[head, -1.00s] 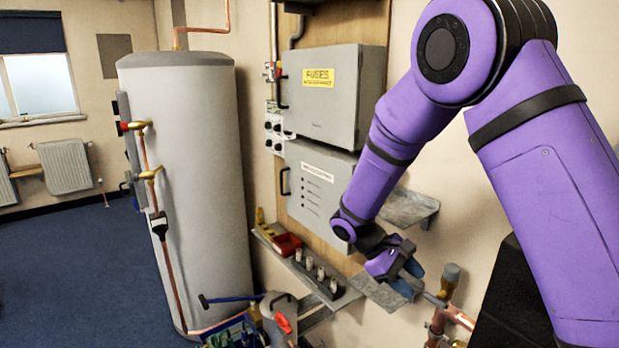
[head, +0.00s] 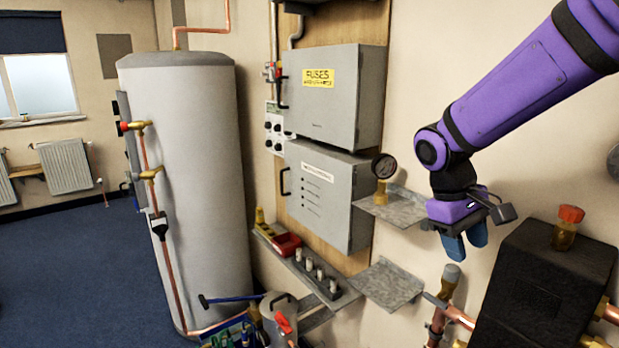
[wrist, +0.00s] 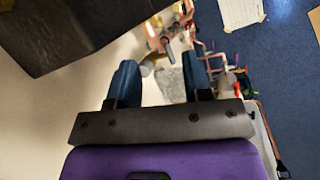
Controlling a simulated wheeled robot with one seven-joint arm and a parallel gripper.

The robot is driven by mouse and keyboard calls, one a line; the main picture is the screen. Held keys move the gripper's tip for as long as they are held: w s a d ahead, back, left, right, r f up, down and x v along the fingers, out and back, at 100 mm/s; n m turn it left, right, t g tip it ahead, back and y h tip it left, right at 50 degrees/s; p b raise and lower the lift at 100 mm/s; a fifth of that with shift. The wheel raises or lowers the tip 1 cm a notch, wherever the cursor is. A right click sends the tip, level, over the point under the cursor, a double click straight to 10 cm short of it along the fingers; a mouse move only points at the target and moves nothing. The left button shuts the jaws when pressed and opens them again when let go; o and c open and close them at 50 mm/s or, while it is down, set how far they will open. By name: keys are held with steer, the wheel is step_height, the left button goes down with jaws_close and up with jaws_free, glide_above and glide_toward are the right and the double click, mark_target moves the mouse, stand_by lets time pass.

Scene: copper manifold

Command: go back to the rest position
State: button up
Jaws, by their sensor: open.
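My gripper (head: 465,246) hangs from my purple arm at the right of the head view, fingers pointing down. Its two blue fingers are apart with nothing between them. It is above the copper pipe fitting (head: 447,285) and to the right of the metal wall shelves. In the wrist view, the open fingers (wrist: 155,85) show with the copper pipework (wrist: 175,30) beyond them.
A pressure gauge (head: 384,170) stands on the upper shelf (head: 400,208). The lower shelf (head: 388,284) is bare. A black box-like block (head: 545,295) with a red-capped brass valve (head: 568,225) is close on the right. Grey fuse boxes (head: 335,100) and a tall cylinder (head: 200,180) stand left.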

steer(key=s+d+r+m+t+y, duration=0.1)
steer(key=s+r+m+t+y, duration=0.1)
steer(key=s, duration=0.6)
steer(key=s+d+r+m+t+y, duration=0.1)
steer(key=s+d+r+m+t, duration=0.1)
steer(key=s+r+t, duration=0.3)
steer(key=shift+s+d+r+y, duration=0.2)
steer(key=shift+s+r+y, duration=0.2)
steer(key=shift+s+r, duration=1.15)
steer(key=shift+s+f, duration=0.25)
